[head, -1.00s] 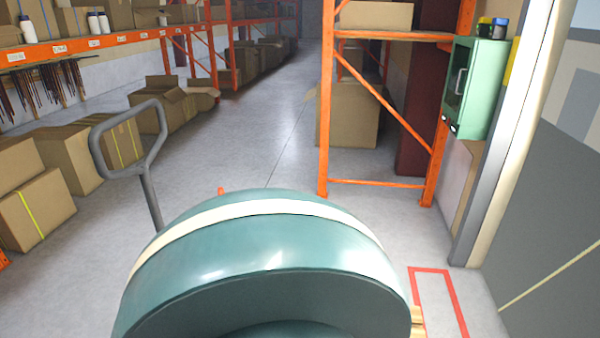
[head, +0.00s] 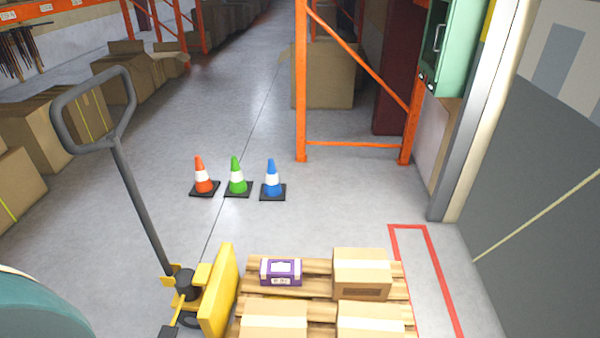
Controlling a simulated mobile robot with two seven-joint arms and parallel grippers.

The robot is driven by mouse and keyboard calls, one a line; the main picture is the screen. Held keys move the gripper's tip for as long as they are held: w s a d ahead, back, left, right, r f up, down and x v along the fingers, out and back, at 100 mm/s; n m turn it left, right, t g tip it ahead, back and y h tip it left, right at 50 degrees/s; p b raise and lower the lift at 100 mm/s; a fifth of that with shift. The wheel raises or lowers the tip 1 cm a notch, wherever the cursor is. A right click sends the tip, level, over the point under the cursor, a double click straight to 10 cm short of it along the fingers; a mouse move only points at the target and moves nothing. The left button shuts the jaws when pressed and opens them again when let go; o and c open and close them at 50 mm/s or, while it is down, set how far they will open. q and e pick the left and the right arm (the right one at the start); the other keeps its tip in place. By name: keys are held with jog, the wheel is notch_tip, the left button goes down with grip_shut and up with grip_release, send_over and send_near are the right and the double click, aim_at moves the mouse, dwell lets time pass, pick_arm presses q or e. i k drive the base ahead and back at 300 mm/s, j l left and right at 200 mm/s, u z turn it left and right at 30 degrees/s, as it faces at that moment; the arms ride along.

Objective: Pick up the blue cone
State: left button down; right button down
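The blue cone (head: 272,179) stands upright on the floor in the head view, with a white band and a black square base. It is the rightmost of three cones in a row. The green cone (head: 237,177) is just left of it, and the orange cone (head: 203,177) is farther left. Nothing covers the blue cone. Neither of my grippers shows in the view.
A yellow pallet jack (head: 218,290) with a tall grey handle and a wooden pallet (head: 318,266) bearing boxes and a purple package (head: 281,271) stand between me and the cones. An orange rack (head: 302,100) rises behind right. Floor around the cones is clear. A teal rounded object (head: 30,305) fills the lower left corner.

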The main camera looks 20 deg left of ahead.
aim_at(272, 189)
jog(key=u, duration=1.15)
jog(key=i+j+u, duration=0.1)
jog(key=j+u, duration=0.15)
jog(key=j, duration=0.2)
jog(key=i+j+u, duration=0.25)
jog(key=j, duration=0.2)
jog(key=i+j+u, duration=0.1)
jog(key=j+u, duration=0.15)
jog(key=j, duration=0.15)
jog(key=i+j+u, duration=0.95)
jog(key=i, duration=0.45)
jog(key=i+l+z, duration=0.1)
jog(key=i+z, duration=0.75)
jog(key=i+j+z, duration=0.2)
jog(key=z, duration=0.2)
jog(key=i+l+z, duration=0.1)
jog(key=i+z, duration=0.4)
jog(key=i, duration=0.25)
jog(key=i+j+z, duration=0.15)
jog(key=i+z, duration=0.35)
jog(key=i, duration=0.2)
jog(key=i+l+z, duration=0.1)
jog(key=i+z, duration=0.3)
jog(key=i+j+z, duration=0.1)
jog(key=i+z, duration=0.25)
jog(key=i+j+z, duration=0.2)
jog(key=i+z, duration=0.2)
jog(key=i, duration=0.15)
